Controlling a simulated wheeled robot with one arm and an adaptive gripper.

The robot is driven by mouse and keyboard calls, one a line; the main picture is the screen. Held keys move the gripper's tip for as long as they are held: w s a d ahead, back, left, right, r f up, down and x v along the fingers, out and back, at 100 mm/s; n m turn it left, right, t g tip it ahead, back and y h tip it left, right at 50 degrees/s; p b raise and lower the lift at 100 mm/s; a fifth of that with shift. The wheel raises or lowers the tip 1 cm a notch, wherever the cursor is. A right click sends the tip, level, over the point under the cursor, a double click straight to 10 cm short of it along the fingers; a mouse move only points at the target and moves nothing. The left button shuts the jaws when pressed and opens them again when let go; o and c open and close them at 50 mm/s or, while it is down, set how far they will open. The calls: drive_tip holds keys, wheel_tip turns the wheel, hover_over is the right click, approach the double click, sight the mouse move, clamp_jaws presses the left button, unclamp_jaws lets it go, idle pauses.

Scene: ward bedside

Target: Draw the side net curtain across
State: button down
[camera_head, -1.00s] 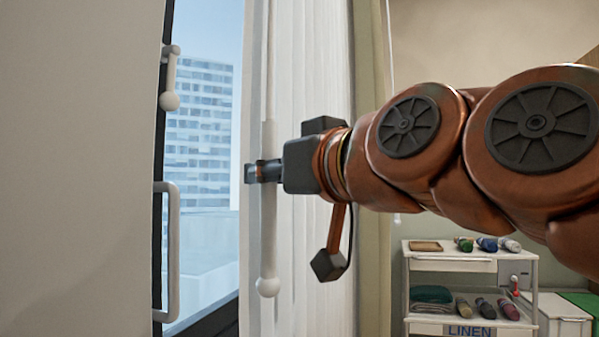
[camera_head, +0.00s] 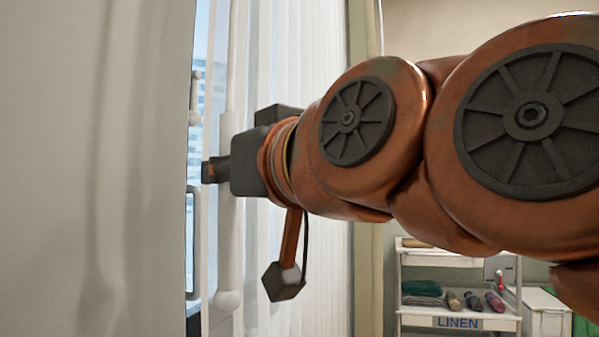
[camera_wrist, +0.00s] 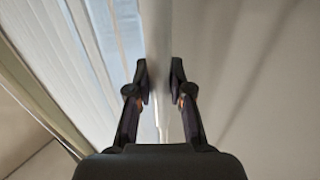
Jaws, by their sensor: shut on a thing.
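The white net curtain (camera_head: 300,90) hangs in pleats across most of the window, and its left edge is close to the wall at left. A white draw wand (camera_head: 229,265) with a rounded end hangs at that edge. My gripper (camera_head: 212,171) is shut on the wand at about mid-height. In the wrist view my gripper (camera_wrist: 160,84) has its two fingers on either side of the pale wand (camera_wrist: 157,30). The curtain (camera_wrist: 75,60) also shows at left there. My arm hides part of the curtain in the head view.
A linen trolley (camera_head: 460,322) with rolled items stands at the lower right. A beige drape (camera_head: 368,270) hangs right of the net.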

sight(229, 79)
drive_tip(key=shift+s+r, duration=0.2)
drive_tip(key=c, duration=1.2)
unclamp_jaws()
drive_tip(key=shift+s+a, duration=0.1)
drive_tip(key=shift+a, duration=0.05)
drive_tip(key=shift+c, duration=0.2)
drive_tip(key=shift+o, duration=1)
drive_tip(key=shift+f, duration=0.1)
drive_tip(key=shift+r, duration=5)
drive_tip(key=shift+r, duration=0.1)
